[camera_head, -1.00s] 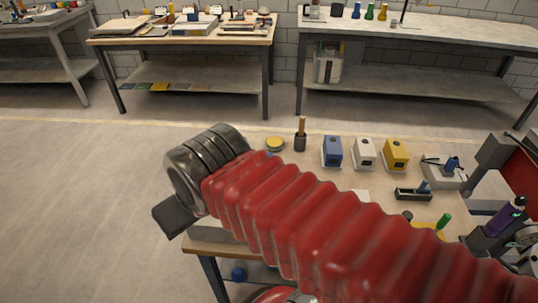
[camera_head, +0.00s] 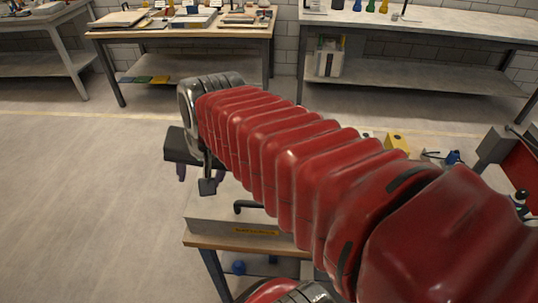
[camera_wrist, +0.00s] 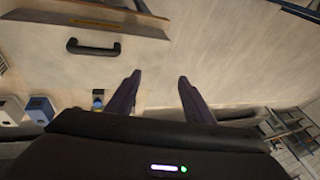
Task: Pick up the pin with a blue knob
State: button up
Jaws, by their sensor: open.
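My gripper (camera_wrist: 160,78) is open and empty in the wrist view, its two dark fingers apart over bare pale surface. In the head view my gripper (camera_head: 198,175) hangs near the left end of the workbench, partly behind my red arm. A small blue knob (camera_head: 453,157) shows at the right of the bench, far from my gripper; its shaft is hard to make out. I cannot tell surely that it is the pin's knob. My arm hides much of the bench top.
A grey box with a black handle (camera_head: 245,207) stands at the bench's front-left; the handle is also in the wrist view (camera_wrist: 93,48). A yellow box (camera_head: 397,142) shows beyond my arm. A blue box (camera_wrist: 40,108) and white box (camera_wrist: 10,110) lie left of my fingers.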

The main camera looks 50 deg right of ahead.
jog(key=w+d+f+m, duration=0.2)
jog(key=d+f+m, duration=0.1)
jog(key=d+m, duration=1.1)
jog(key=w+d+f+m, duration=0.1)
jog(key=d+f+m, duration=0.2)
jog(key=d+m, duration=1.1)
jog(key=d, duration=0.3)
jog(key=shift+w+f+g, duration=0.2)
jog(key=shift+w+g, duration=0.1)
jog(key=shift+w, duration=0.05)
jog(key=shift+x, duration=4.3)
jog(key=shift+x, duration=2.6)
